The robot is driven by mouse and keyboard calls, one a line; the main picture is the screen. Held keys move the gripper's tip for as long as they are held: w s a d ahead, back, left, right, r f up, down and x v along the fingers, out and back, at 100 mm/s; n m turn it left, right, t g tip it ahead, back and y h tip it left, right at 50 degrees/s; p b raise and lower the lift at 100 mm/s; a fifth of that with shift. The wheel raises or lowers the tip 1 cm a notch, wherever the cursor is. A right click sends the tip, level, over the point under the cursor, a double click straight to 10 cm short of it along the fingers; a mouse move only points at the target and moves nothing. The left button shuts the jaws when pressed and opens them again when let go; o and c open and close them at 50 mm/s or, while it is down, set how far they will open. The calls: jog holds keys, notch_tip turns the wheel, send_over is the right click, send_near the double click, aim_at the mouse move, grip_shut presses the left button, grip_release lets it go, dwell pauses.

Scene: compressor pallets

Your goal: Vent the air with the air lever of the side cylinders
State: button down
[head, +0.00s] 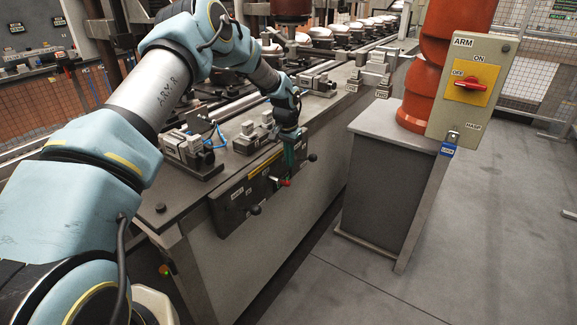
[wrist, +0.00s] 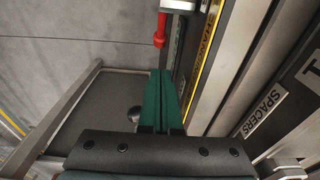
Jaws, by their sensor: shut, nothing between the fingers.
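A dark valve panel (head: 232,208) is on the front side of the conveyor bench, with small white labels too small to read. It carries a red-handled lever (head: 284,183) in the middle and black-knobbed levers at the left (head: 254,210) and right (head: 312,157). I cannot tell from the labels which lever serves the side cylinders. My gripper (head: 287,172) points down in front of the panel, close by the red lever. In the wrist view its green fingers (wrist: 160,75) are together and empty. The red handle (wrist: 160,30) is just beyond their tips; contact is unclear. A dark round knob (wrist: 135,113) shows beside the fingers.
Clamp blocks (head: 188,148) stand on the bench top, and a yellow strip runs above the panel. A grey cabinet (head: 375,170) with an orange post and a red-yellow switch box (head: 472,85) stands to the right. Grey floor is clear at the front right.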

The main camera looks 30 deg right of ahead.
notch_tip(320, 180, up, 9)
jog(key=b, duration=0.1)
jog(key=shift+s+a+b, duration=0.25)
jog(key=shift+a+b, duration=0.1)
jog(key=shift+a, duration=0.05)
jog(key=shift+f, duration=0.2)
